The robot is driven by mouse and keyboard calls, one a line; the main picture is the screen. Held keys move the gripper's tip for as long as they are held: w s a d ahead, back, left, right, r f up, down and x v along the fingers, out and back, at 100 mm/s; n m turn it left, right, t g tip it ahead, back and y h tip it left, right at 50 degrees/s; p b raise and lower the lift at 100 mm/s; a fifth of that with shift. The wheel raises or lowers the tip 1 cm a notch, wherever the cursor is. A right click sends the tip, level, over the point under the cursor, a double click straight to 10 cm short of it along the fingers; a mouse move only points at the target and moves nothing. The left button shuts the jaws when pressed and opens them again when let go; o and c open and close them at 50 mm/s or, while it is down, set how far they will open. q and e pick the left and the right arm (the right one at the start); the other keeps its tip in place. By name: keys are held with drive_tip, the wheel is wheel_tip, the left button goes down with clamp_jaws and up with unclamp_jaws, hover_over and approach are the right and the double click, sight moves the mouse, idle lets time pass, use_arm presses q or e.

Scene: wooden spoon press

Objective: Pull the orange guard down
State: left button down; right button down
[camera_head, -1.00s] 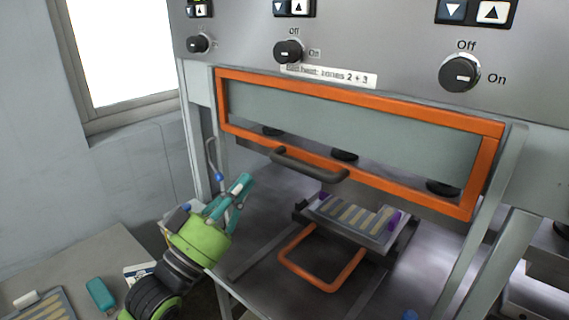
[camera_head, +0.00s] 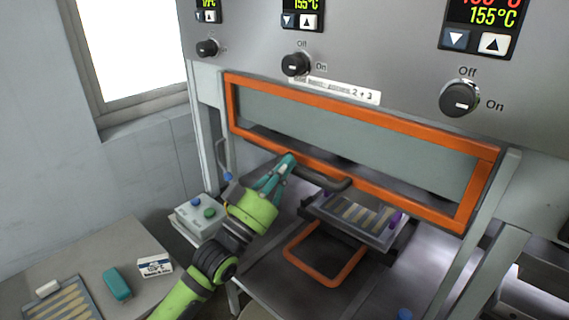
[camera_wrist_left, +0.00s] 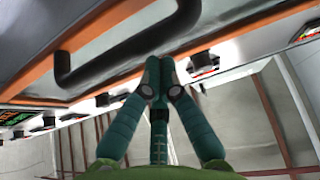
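The orange guard (camera_head: 470,206) is a rectangular orange frame around a grey see-through panel, raised on the press front above the tray opening. Its dark bar handle (camera_head: 328,183) sits on the lower edge; in the left wrist view the handle (camera_wrist_left: 125,47) lies above and left of the fingertips. My left gripper (camera_head: 287,160) is at the handle's left end in the head view. Its teal fingers (camera_wrist_left: 162,68) come together at the tips with nothing seen between them. Contact with the handle cannot be told. My right gripper is not in view.
Below the guard, a tray of wooden pieces (camera_head: 352,212) sits on the press with an orange loop handle (camera_head: 327,281) in front. A control box with buttons (camera_head: 196,218) stands left of my arm. A side table (camera_head: 78,262) holds small items. Press legs flank the opening.

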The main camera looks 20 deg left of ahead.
use_arm(q)
drive_tip(key=shift+f, duration=0.15)
wheel_tip(320, 180, down, 23)
drive_tip(key=b, duration=1.6)
drive_tip(key=shift+f+b, duration=0.15)
drive_tip(key=shift+b, duration=0.2)
